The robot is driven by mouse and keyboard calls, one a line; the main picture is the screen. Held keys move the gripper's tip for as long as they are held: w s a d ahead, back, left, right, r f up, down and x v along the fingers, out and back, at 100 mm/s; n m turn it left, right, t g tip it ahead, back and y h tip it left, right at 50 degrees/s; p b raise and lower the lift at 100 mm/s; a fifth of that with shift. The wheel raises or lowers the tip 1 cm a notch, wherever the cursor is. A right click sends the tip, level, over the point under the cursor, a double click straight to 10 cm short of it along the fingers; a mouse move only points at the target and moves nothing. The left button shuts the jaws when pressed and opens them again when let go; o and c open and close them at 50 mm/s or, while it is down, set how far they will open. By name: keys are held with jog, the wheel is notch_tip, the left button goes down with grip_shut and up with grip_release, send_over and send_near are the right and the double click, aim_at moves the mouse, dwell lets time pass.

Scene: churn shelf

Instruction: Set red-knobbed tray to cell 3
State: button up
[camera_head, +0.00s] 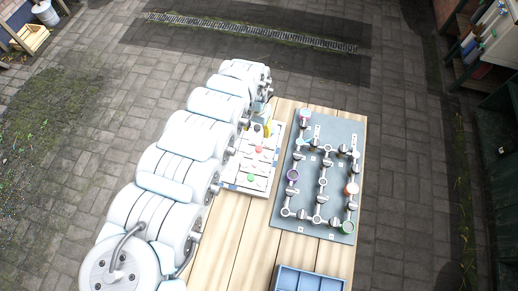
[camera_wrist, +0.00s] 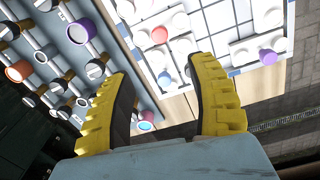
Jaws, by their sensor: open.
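The red-knobbed tray shows its red knob in the head view (camera_head: 258,149) and in the wrist view (camera_wrist: 159,34). It is a white piece on a white board (camera_head: 229,186) with dark and blue lines. My gripper (camera_wrist: 159,68) has two yellow fingers spread wide with nothing held between them. In the wrist view the red knob lies beyond the fingertips, and a blue knob (camera_wrist: 164,77) shows between the fingers. In the head view my gripper (camera_head: 258,129) is over the board's far end, partly hidden by my arm. I cannot read any cell numbers.
A green knob (camera_head: 250,177) sits nearer on the board, and a lilac knob (camera_wrist: 268,57) shows at right in the wrist view. A grey panel (camera_head: 300,185) with pipes and coloured rings lies right of the board. A blue bin (camera_head: 309,279) stands at the table's near end.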

aim_at(259, 148)
jog(key=f, duration=0.5)
jog(key=f+b, duration=0.1)
jog(key=f, duration=0.9)
jog(key=shift+s+d, duration=0.1)
jog(key=shift+d, duration=0.2)
jog(key=shift+c, duration=0.2)
